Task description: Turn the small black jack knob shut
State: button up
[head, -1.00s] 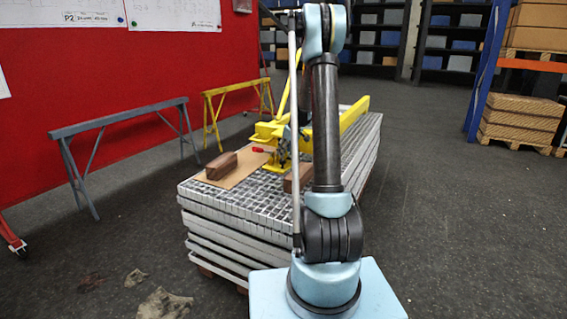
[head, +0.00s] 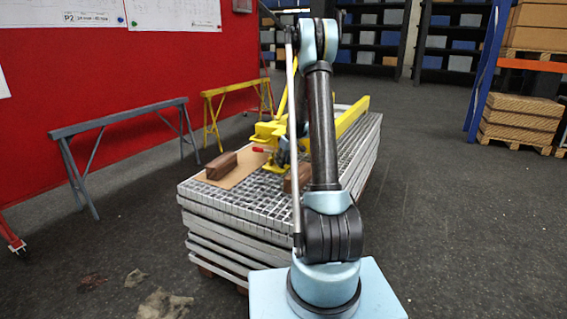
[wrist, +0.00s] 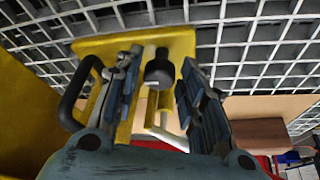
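The small black jack knob (wrist: 159,72) shows in the wrist view, on a short pale stem in front of a yellow plate (wrist: 182,42). My gripper (wrist: 161,62) is open, with one finger on each side of the knob. A narrow gap shows on both sides, so the fingers do not appear to press on it. In the head view the yellow boom and jack assembly (head: 268,131) lies on the stacked gratings. There my arm hides much of it, and the knob cannot be made out.
A black looped handle (wrist: 72,97) stands close to the left finger. The grating stack (head: 225,202) carries a cardboard sheet (head: 237,172) and brown blocks (head: 221,165). A grey trestle (head: 120,121) and a yellow trestle (head: 235,92) stand left.

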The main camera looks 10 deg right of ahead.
jog(key=c, duration=0.5)
jog(key=shift+d, duration=0.1)
jog(key=shift+m, duration=0.3)
jog(key=shift+a+m+t+h, duration=0.3)
jog(key=shift+m+h, duration=0.1)
jog(key=shift+m, duration=0.5)
jog(key=m+h, duration=0.2)
jog(key=m, duration=0.3)
jog(key=shift+a, duration=0.1)
jog(key=m+h, duration=0.2)
jog(key=m, duration=0.3)
jog(key=shift+m, duration=0.4)
jog(key=m+g, duration=0.1)
jog(key=m, duration=0.1)
jog(key=m+g+h, duration=0.1)
jog(key=m, duration=0.1)
jog(key=shift+w+a+m+h, duration=0.1)
jog(key=shift+m+h, duration=0.2)
